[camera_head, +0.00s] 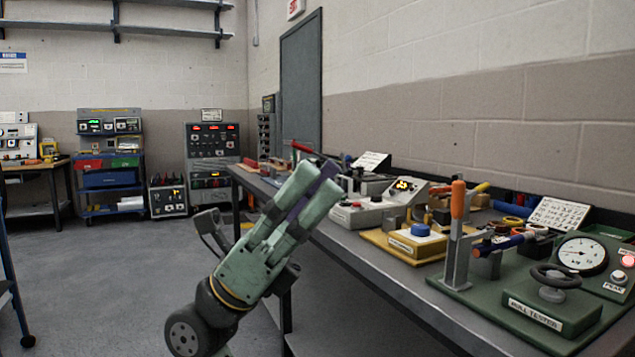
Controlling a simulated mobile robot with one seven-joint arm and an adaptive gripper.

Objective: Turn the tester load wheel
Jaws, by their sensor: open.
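The pull tester (545,310) is a green base at the right end of the bench, with a "PULL TESTER" label on its front. Its dark load wheel (556,274) lies roughly flat on top of the green block. A round white dial gauge (583,255) stands behind the wheel. My gripper (318,178) is open, raised in front of the bench edge and pointing up and right. It is well left of the wheel and not touching it. A purple strip shows between its fingers; I cannot tell what it is.
An orange-handled tool (458,200) stands upright left of the wheel, beside a blue-and-orange tool (503,242). A red lamp (628,261) and a PEAK button (619,277) sit at the right. A yellow fixture with a blue knob (420,230) is farther left.

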